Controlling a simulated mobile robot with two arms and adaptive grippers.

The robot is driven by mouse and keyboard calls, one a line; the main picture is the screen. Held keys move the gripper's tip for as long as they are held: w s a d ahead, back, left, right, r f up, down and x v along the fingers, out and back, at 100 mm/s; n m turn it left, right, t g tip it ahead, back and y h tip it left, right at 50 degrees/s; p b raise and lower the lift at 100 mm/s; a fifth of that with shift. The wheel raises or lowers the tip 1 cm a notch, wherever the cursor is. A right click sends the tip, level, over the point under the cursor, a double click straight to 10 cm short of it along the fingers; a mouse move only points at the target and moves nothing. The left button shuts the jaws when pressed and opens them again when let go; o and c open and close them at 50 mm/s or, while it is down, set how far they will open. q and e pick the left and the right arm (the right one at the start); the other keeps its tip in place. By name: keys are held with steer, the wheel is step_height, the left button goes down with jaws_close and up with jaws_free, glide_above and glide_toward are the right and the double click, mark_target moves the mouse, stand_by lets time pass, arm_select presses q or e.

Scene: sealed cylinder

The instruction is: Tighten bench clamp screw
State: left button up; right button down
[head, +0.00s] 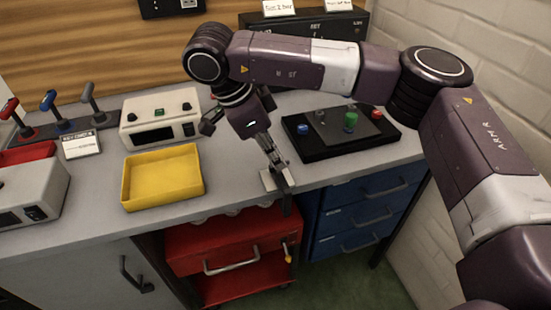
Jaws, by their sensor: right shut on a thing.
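The bench clamp (268,181) is a small pale metal piece at the front edge of the grey bench, with a dark bar hanging down below the edge. My right gripper (276,164) reaches down from above onto the top of the clamp. It is shut on the clamp screw, which its fingers mostly hide. How far the screw is turned cannot be told. My left gripper is not in view.
A yellow tray (130,186) lies left of the clamp, with a white control box (139,136) behind it. A black panel with coloured knobs (310,153) is at right. Red drawers (225,240) and blue drawers (350,228) stand below.

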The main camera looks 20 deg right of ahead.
steer(key=shift+s+f+n, duration=0.2)
steer(key=shift+f+n, duration=0.1)
steer(key=shift+a, duration=0.1)
steer(key=c, duration=2)
jaws_free()
steer(key=shift+w+r, duration=0.1)
steer(key=shift+r, duration=0.1)
steer(key=shift+w+r, duration=0.1)
steer(key=shift+r, duration=0.2)
steer(key=v, duration=1.1)
steer(key=shift+a+r, duration=0.1)
steer(key=shift+a, duration=0.1)
steer(key=shift+s, duration=0.25)
